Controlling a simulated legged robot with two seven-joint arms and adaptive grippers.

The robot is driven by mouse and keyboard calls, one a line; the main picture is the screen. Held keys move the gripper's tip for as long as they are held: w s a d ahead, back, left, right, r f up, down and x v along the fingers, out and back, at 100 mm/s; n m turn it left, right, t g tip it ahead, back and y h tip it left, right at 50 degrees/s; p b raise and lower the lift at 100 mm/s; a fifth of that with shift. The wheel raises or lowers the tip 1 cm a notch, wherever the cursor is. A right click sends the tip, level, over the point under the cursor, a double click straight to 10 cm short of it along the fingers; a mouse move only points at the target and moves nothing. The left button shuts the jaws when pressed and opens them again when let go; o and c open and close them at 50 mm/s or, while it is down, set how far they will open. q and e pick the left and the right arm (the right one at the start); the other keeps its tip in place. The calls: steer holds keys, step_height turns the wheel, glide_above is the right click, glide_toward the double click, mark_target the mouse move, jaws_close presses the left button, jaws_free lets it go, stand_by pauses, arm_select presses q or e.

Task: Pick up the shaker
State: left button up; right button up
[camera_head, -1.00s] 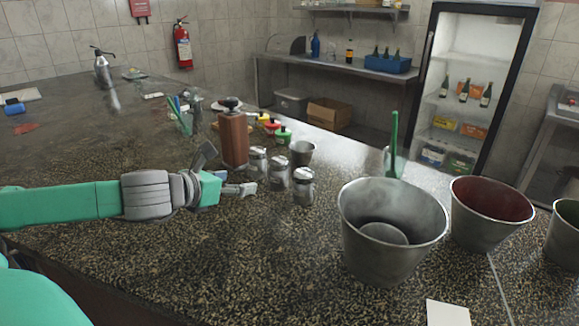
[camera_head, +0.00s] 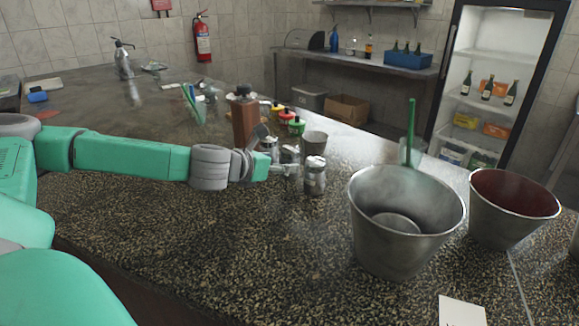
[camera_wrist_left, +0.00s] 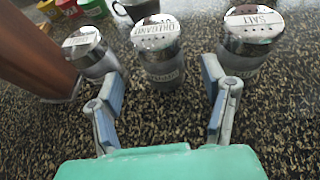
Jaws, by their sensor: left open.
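Three glass shakers with metal lids stand upright in a row on the counter. The salt shaker (camera_head: 315,176) is nearest in the head view and sits at the right in the left wrist view (camera_wrist_left: 252,35). The middle shaker, which seems to read oregano (camera_wrist_left: 158,50), stands ahead of the gap between my fingers. The third shaker (camera_wrist_left: 90,52) is at the left, beside the wooden mill. My left gripper (camera_wrist_left: 162,88) is open and empty, just short of the middle shaker. In the head view my left gripper (camera_head: 278,163) partly covers the farther two shakers. My right gripper is not seen.
A brown wooden mill (camera_head: 245,122) stands close behind the gripper. A small metal cup (camera_head: 314,143) is behind the shakers. A large metal bucket (camera_head: 405,240) and a red-lined bucket (camera_head: 512,208) stand to the right.

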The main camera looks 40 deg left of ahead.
arm_select(q)
steer(key=x, duration=0.3)
steer(key=b+x, duration=0.1)
steer(key=shift+w+d+f, duration=0.25)
steer(key=shift+d+f, duration=0.05)
steer(key=shift+w+a, duration=0.15)
steer(key=shift+a+f, duration=0.1)
steer(key=shift+a, duration=0.2)
steer(key=shift+d, duration=0.15)
steer(key=c, duration=1.1)
steer(key=shift+d, duration=0.25)
steer(key=shift+r, duration=0.25)
